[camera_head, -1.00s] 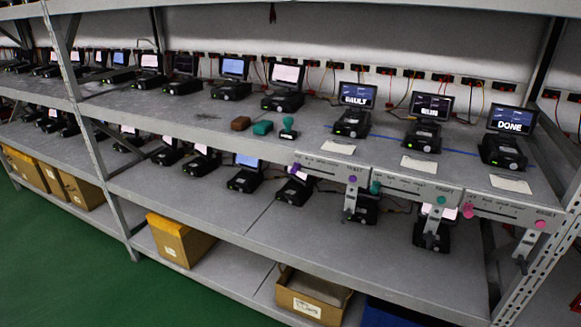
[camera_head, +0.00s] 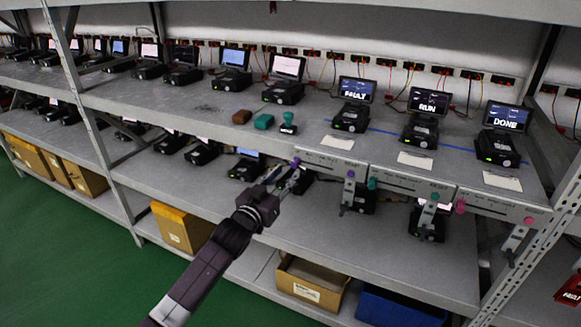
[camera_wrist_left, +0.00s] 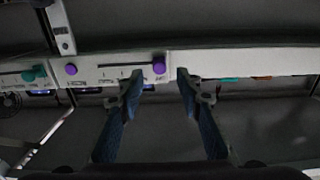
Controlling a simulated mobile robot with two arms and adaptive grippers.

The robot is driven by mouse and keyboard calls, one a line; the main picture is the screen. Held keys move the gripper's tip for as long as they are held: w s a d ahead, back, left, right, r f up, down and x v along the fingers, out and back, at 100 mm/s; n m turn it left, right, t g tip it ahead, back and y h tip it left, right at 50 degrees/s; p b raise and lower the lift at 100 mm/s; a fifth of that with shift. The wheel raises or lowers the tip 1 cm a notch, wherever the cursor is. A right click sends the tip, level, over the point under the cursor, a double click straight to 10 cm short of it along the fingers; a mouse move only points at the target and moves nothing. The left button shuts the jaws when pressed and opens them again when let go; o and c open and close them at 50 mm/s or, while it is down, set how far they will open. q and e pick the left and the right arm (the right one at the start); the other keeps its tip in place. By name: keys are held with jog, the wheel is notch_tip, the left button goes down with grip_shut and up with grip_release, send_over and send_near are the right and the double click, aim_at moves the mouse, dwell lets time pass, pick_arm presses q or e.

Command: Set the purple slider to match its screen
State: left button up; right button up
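The purple slider knob (camera_head: 297,162) sits at the left end of the slot on the left panel (camera_head: 325,163) at the shelf's front edge. A round purple button (camera_head: 350,174) is at the panel's other end. The screen (camera_head: 356,90) above this panel appears to read FAULT. My left gripper (camera_head: 292,180) is just in front of the knob. In the left wrist view the left gripper (camera_wrist_left: 159,84) is open, with one finger to each side of the purple knob (camera_wrist_left: 159,65); contact cannot be told. Slot labels are too small to read. My right gripper is not in view.
Panels with teal (camera_head: 372,184) and pink (camera_head: 460,207) knobs continue to the right, below the RUN (camera_head: 429,102) and DONE (camera_head: 507,117) screens. A small stamp-like object (camera_head: 288,124) and two blocks stand on the shelf. Brackets hang below the panels.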

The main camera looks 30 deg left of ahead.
aim_at(293, 165)
pick_arm(q)
jog(key=shift+w, duration=1.9)
jog(key=shift+c, duration=0.2)
grip_shut()
